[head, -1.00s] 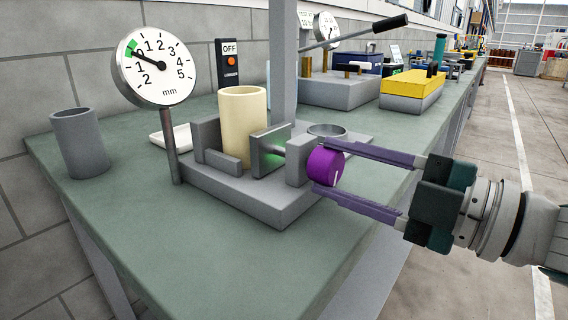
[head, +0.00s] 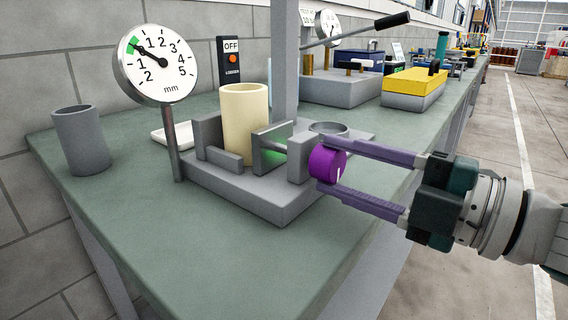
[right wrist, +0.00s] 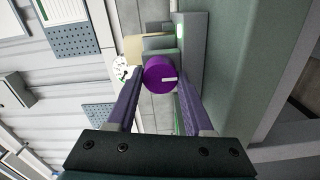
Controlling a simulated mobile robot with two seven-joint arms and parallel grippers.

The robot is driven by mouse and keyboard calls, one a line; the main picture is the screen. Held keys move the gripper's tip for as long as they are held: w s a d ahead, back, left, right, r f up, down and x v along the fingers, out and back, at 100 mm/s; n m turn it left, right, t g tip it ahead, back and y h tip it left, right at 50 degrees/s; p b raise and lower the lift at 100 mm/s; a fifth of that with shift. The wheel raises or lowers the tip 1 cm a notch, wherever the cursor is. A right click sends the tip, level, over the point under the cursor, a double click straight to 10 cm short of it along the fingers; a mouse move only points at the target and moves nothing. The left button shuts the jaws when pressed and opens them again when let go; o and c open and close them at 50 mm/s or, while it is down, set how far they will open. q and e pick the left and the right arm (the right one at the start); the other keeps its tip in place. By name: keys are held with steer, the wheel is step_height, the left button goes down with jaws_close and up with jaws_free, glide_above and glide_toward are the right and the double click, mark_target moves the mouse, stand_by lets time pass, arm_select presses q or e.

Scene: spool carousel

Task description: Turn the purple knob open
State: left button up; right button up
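The purple knob (head: 327,163) faces right on the side of a grey fixture (head: 285,206); its white mark shows. My right gripper (head: 324,165) comes in from the right with one finger above and one below the knob. In the right wrist view the knob (right wrist: 160,75) fills the space between the fingertips, which seem to touch both its sides. A cream cylinder (head: 244,125) stands upright in the fixture beside a grey jaw plate (head: 268,150); whether they touch is unclear. My left gripper is not in view.
A round dial gauge (head: 158,65) on a post has its needle near the green band. A grey cup (head: 82,140) stands at the left, a white dish (head: 165,138) behind the post. An OFF box (head: 231,62) and a grey column (head: 284,60) stand behind. The bench front (head: 215,260) is clear.

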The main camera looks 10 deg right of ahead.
steer(key=o, duration=0.4)
steer(key=shift+o, duration=0.2)
steer(key=v, duration=1)
